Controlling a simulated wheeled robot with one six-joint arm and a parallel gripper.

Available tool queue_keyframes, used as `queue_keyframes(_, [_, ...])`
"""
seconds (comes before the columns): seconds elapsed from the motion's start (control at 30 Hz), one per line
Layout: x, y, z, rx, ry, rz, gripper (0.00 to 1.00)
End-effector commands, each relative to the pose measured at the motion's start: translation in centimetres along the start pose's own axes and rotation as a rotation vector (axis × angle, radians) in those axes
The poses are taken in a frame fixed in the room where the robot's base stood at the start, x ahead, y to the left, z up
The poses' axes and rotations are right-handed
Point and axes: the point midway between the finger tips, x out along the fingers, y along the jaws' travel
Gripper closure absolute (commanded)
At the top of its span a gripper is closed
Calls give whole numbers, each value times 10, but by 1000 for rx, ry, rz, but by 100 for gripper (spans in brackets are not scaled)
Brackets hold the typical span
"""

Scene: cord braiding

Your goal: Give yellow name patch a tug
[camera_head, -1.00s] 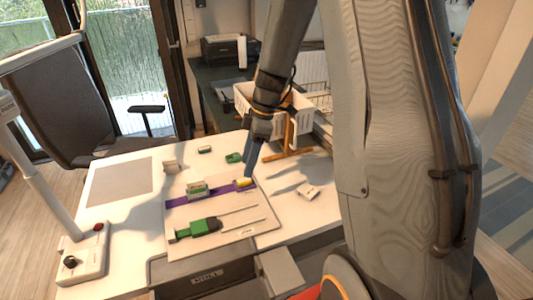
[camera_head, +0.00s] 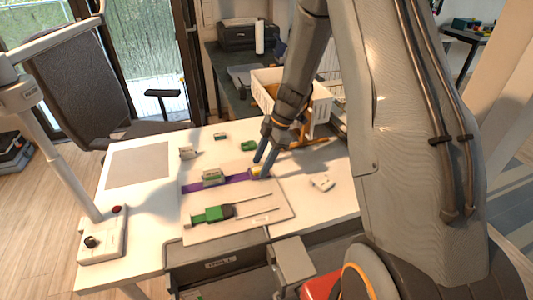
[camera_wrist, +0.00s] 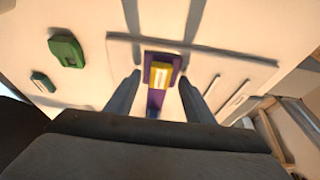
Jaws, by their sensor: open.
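The yellow name patch (camera_wrist: 161,74) has a pale label and sits at the end of a purple strap (camera_wrist: 155,101). In the head view the patch (camera_head: 256,170) is at the right end of the strap (camera_head: 236,178) on a pale board (camera_head: 240,222), partly covered by my fingers. My gripper (camera_wrist: 160,79) is open, with one finger on each side of the patch in the wrist view and visible gaps between. In the head view its fingertips (camera_head: 261,168) are at the patch. Whether they touch the board is unclear.
A green-handled tool (camera_head: 210,214) lies on the board, and a grey-green block (camera_head: 212,177) sits on the strap. A green block (camera_head: 248,146) and a white piece (camera_head: 322,182) lie on the table. A white basket (camera_head: 318,103) stands behind my gripper.

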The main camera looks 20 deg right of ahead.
Motion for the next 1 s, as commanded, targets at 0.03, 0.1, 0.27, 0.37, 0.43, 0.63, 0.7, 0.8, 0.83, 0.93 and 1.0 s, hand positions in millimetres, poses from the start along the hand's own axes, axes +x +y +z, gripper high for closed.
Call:
queue_keyframes(0.03, [2, 0, 0, 0, 0, 0, 52])
queue_keyframes(0.1, [3, 0, 0, 0, 0, 1, 52])
queue_keyframes(0.27, [4, 0, 0, 1, 0, 1, 52])
queue_keyframes(0.37, [3, 0, 1, 1, 0, 1, 58])
queue_keyframes(0.43, [3, 0, 1, 1, 0, 1, 70])
queue_keyframes(0.63, [3, 0, 1, 1, 0, 1, 95])
queue_keyframes(0.7, [3, 0, 1, 1, 0, 1, 78])
queue_keyframes(0.8, [3, 0, 1, 1, 0, 1, 95])
queue_keyframes(0.83, [3, 0, 1, 2, 0, 1, 100])
queue_keyframes(0.93, [3, 0, 1, 1, 0, 1, 100])
queue_keyframes(1.0, [3, 0, 1, 1, 0, 1, 100])
